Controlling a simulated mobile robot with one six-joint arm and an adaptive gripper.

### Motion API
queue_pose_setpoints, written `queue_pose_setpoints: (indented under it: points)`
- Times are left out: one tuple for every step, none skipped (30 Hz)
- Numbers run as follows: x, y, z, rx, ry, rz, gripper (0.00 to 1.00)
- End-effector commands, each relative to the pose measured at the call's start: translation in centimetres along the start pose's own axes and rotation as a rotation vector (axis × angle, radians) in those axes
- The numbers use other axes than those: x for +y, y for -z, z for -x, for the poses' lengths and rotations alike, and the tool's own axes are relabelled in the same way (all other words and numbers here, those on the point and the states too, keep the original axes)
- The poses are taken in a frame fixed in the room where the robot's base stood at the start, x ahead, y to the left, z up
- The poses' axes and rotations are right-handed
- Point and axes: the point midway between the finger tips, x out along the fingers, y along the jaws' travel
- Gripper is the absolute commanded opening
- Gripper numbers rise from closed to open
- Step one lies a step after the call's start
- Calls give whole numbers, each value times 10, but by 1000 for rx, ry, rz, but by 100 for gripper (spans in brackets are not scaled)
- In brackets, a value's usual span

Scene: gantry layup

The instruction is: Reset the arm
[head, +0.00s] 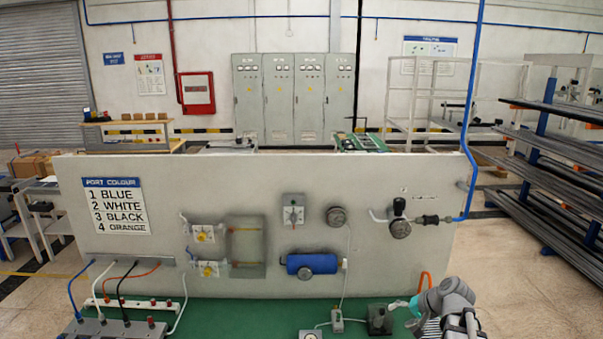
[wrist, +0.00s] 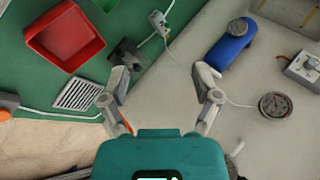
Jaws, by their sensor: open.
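My gripper (wrist: 160,84) is open in the wrist view, its two grey fingers spread wide with nothing between them. In the head view my gripper (head: 393,306) is at the lower right, in front of the panel (head: 130,255) and low over the green bench top (head: 240,318). My grey arm bends down there to the right of the teal gripper body. A small dark block (head: 379,319) is close to the fingertips in the head view. I cannot tell whether they touch. The wrist view looks down on the bench and the panel.
A blue cylinder (head: 312,263), gauges and valves are on the panel, with a blue pipe (head: 470,130) at its right. Coloured hoses run to a grey block (head: 110,328) at lower left. A red tray (wrist: 64,36) and a slotted plate (wrist: 78,95) lie on the bench.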

Motion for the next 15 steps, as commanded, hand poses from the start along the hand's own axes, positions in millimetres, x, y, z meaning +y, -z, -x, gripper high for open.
queue_pose_setpoints:
  points:
    - [4,-18,-19,-28,-40,35,81]
    - [6,-26,-26,-42,-66,54,81]
    - [8,-36,-34,-61,-99,80,81]
    - [9,-44,-41,-75,-124,99,81]
    - [11,-51,-47,-89,-150,119,81]
    - [13,-61,-55,-106,-183,144,81]
    - [15,-68,-60,-119,-208,163,81]
    - [16,-76,-66,-132,-233,182,81]
    - [19,-85,-72,-148,-267,207,81]
    - [21,-92,-77,-160,-292,227,81]
    - [23,-99,-82,-171,-317,245,81]
    - [26,-108,-88,-187,-351,272,81]
    - [28,-115,-92,-197,-376,291,81]
    - [31,-121,-96,-207,-401,310,81]
    - [34,-130,-100,-221,-434,335,81]
